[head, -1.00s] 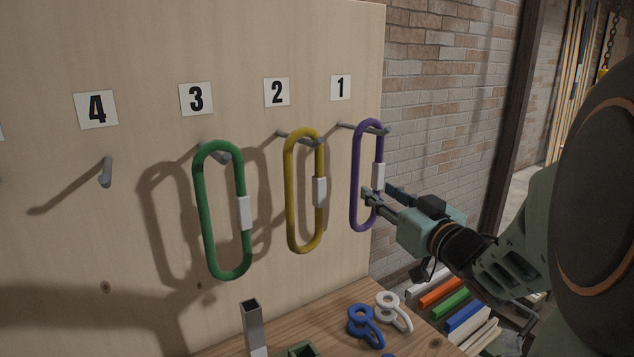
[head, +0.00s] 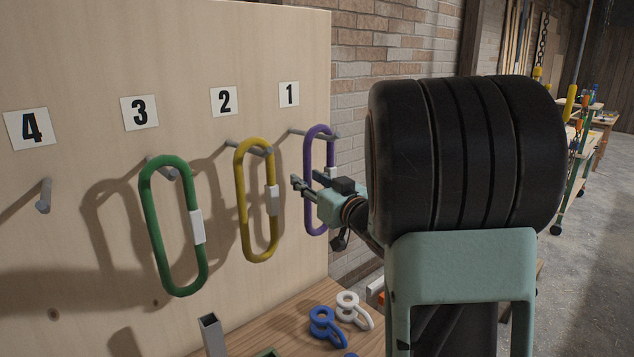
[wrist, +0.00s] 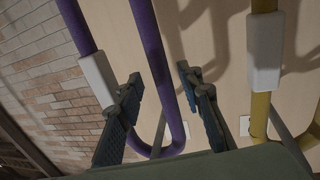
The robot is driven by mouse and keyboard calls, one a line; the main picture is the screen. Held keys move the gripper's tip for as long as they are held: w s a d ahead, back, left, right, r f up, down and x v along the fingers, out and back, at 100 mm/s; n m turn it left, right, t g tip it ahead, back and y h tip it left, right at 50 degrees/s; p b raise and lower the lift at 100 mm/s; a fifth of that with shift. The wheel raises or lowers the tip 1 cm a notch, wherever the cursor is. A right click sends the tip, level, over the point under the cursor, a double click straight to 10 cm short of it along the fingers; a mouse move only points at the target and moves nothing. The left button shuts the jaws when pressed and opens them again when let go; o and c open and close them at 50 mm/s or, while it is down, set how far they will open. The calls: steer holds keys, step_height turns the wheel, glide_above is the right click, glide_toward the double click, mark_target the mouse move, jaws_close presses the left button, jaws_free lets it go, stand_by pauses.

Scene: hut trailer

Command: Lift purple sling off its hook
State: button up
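The purple sling (head: 309,160) is a long loop with a white sleeve, hanging on the hook (head: 325,135) under label 1. My gripper (head: 306,181) is open in front of it, its fingertips toward the gap beside the yellow sling (head: 241,200). In the wrist view, one strand of the purple sling (wrist: 150,55) passes between my open fingers (wrist: 158,88) in the picture. The left finger overlaps the inside of the loop beside the white sleeve (wrist: 97,80). I cannot tell whether the fingers touch the sling. My gripper hides part of the loop in the head view.
The yellow sling hangs close to the left, on the hook under label 2. A green sling (head: 155,240) hangs under label 3; hook 4 (head: 44,195) is bare. Blue (head: 325,327) and white (head: 352,310) fittings lie on the wooden bench (head: 285,315) below.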

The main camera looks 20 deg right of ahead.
jaws_close()
steer(key=shift+r, duration=0.3)
stand_by(0.6)
